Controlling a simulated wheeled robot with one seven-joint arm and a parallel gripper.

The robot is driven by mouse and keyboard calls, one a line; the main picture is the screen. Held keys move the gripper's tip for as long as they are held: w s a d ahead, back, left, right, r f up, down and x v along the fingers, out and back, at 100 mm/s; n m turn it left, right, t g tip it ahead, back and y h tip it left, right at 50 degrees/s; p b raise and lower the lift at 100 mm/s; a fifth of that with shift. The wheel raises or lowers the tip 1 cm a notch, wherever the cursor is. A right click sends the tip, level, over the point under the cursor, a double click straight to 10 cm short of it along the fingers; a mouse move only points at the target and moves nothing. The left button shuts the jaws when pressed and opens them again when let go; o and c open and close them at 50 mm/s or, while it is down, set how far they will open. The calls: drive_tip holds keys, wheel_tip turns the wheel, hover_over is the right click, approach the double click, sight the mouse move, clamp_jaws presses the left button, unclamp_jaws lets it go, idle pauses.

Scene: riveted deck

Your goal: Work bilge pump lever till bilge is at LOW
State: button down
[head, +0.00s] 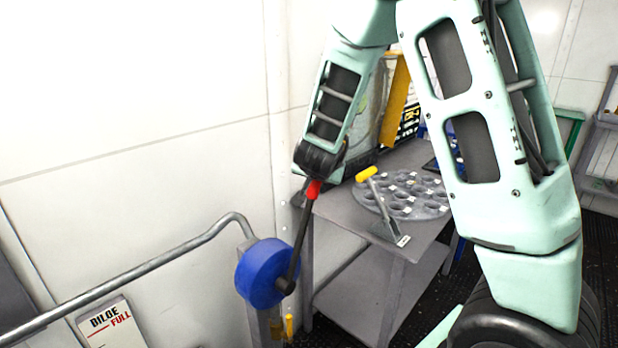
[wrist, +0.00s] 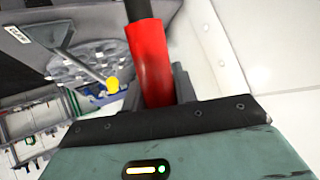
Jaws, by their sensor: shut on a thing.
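The bilge pump is a blue round body (head: 262,273) on a grey post, with a dark lever (head: 301,243) rising from its hub and leaning slightly right. The lever's red grip (head: 314,188) is at its upper end. My gripper (head: 313,177) is shut on the red grip, which also shows large in the wrist view (wrist: 150,62). My fingers are partly hidden behind the grip and the wrist housing. The bilge gauge sign (head: 109,324) at the lower left reads BILGE, with FULL in red; its lower part is cut off by the frame.
A grey bench (head: 350,212) stands right of the pump, bearing a round plate with holes (head: 404,194) and a yellow-handled tool (head: 367,174). A metal pipe rail (head: 140,275) runs along the white wall. A small yellow handle (head: 289,327) sits low beside the post.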

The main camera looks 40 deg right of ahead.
drive_tip(key=shift+d+f, duration=0.15)
drive_tip(key=shift+d, duration=0.15)
drive_tip(key=c, duration=1.1)
unclamp_jaws()
drive_tip(key=shift+a, duration=0.1)
drive_tip(key=shift+p+v, duration=2.95)
drive_tip(key=shift+v, duration=5.75)
